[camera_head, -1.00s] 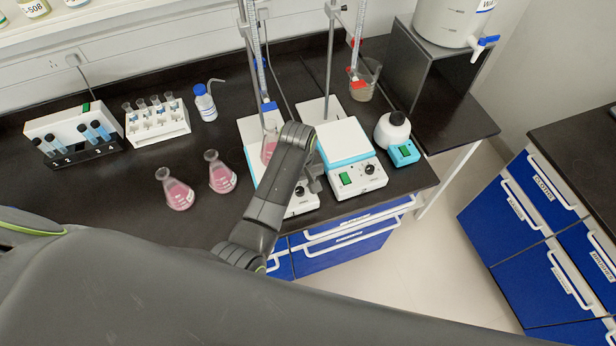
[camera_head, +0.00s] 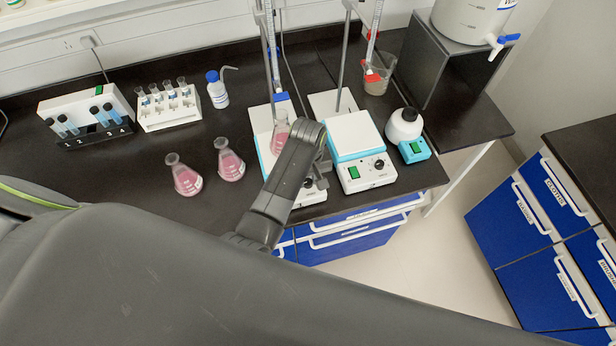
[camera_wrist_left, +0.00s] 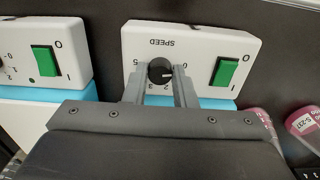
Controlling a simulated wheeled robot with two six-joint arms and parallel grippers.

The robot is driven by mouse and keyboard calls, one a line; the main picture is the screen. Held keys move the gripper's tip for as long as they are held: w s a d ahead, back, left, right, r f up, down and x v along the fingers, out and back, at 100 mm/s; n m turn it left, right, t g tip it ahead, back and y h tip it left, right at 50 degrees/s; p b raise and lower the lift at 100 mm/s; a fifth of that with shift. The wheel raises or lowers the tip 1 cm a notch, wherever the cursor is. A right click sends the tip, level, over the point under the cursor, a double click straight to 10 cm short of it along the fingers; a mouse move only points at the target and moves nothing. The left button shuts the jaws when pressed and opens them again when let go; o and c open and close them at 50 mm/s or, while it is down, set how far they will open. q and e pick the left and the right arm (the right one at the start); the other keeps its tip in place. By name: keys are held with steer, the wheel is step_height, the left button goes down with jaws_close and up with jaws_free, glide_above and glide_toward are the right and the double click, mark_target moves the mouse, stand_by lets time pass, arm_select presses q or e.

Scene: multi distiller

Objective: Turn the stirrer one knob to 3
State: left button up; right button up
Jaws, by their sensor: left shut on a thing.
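The left stirrer (camera_head: 257,135) is white and blue and stands under a burette, with a flask of pink liquid (camera_head: 280,128) on it. My left arm hides part of its front in the head view. In the left wrist view its white panel (camera_wrist_left: 205,45) appears upside down, with the word SPEED and a green switch (camera_wrist_left: 226,71). My left gripper (camera_wrist_left: 160,82) is shut on the black speed knob (camera_wrist_left: 158,68), one finger at each side. The knob's white mark points roughly right in that view, toward a finger. My right gripper is not in view.
A second stirrer (camera_head: 355,135) stands close to the right, with its own knob and switch. Two pink flasks (camera_head: 229,160) stand to the left. A tube rack (camera_head: 168,107) and a wash bottle (camera_head: 217,90) stand behind. The counter's front edge is close.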

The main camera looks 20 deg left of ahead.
arm_select(q)
steer(key=shift+m, duration=0.9)
steer(key=m, duration=0.9)
steer(key=shift+w, duration=0.1)
steer(key=m, duration=0.3)
steer(key=shift+m, duration=0.3)
steer(key=m, duration=0.9)
steer(key=shift+m, duration=0.3)
